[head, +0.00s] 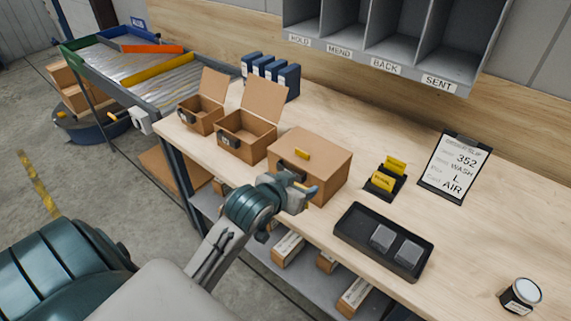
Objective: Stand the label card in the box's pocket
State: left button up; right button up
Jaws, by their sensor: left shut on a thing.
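The closed cardboard box (333,172) stands near the front edge of the bench. My left gripper (301,177) is at the front face of this box, shut and covering much of that face. The yellow label card (302,154) shows just above the gripper, against the box's lid. The card's lower part and the jaws' hold on it are hard to make out. The box's pocket is mostly hidden behind my gripper, so I cannot tell whether the card is inside it. My right gripper is not in view.
Two open boxes (201,118) (246,135) stand to the left. A black holder with yellow cards (384,182), a dark tray (360,246), a slip board (454,170) and a jar (520,296) are to the right. Cubbies (384,68) hang above.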

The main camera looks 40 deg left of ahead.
pick_arm(q)
jog(key=s+a+r+m+h+p, duration=0.1)
jog(key=s+a+r+p, duration=0.15)
jog(key=s, duration=0.25)
jog(key=p, duration=0.5)
send_over(306, 168)
jog(key=s+a, duration=0.1)
jog(key=a, duration=0.3)
jog(key=f, duration=0.1)
jog(key=f+p, duration=0.1)
jog(key=f, duration=0.1)
jog(key=shift+s+d, duration=0.1)
jog(key=shift+s, duration=0.2)
jog(key=shift+f, duration=0.15)
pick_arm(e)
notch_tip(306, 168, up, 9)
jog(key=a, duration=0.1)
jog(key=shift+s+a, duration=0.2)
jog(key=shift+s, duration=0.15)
pick_arm(q)
jog(key=shift+f, duration=0.1)
jog(key=o, duration=0.9)
jog(key=shift+o, duration=0.2)
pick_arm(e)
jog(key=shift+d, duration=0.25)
